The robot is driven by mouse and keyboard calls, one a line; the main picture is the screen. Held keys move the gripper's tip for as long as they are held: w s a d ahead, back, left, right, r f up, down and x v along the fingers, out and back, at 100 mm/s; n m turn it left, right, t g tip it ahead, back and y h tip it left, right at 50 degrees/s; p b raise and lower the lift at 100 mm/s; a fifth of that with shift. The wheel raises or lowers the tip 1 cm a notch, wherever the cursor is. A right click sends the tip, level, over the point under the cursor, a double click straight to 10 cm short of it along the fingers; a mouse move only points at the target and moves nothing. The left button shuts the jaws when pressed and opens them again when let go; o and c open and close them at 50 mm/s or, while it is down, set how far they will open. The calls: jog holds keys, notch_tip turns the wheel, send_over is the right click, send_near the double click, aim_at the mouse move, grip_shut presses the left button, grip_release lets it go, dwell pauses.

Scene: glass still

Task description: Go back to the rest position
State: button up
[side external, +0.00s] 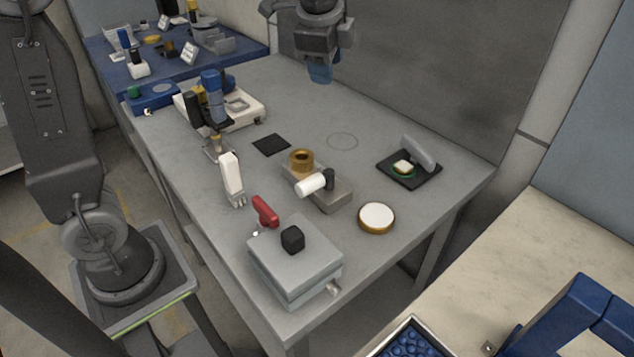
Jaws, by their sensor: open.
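My gripper (320,76) hangs at the top centre, high above the back of the grey table (340,115). Its blue fingertips point down and look open; nothing is seen between them. It is apart from everything on the table. Its upper part is cut off by the frame's top edge. Below it on the table are a black square pad (271,144) and a thin drawn circle (343,141), both bare.
A grey block with a brass ring (301,161) and white-handled piece (311,186) stands mid-table. Around it are a round white-topped disc (377,217), a black tray (430,175), a grey box (290,262), a red-handled piece (264,210) and a microscope-like device (211,100).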

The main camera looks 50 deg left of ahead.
jog(key=s+d+f+n+t+h, duration=0.1)
jog(key=s+f+n, duration=0.1)
jog(key=s+n, duration=0.4)
jog(key=s+f+n+t+h, duration=0.1)
jog(key=s+f+n, duration=0.2)
jog(key=s, duration=1.2)
jog(key=n, duration=0.2)
jog(key=shift+s+d+f+n, duration=0.35)
jog(key=shift+s+d+n, duration=0.05)
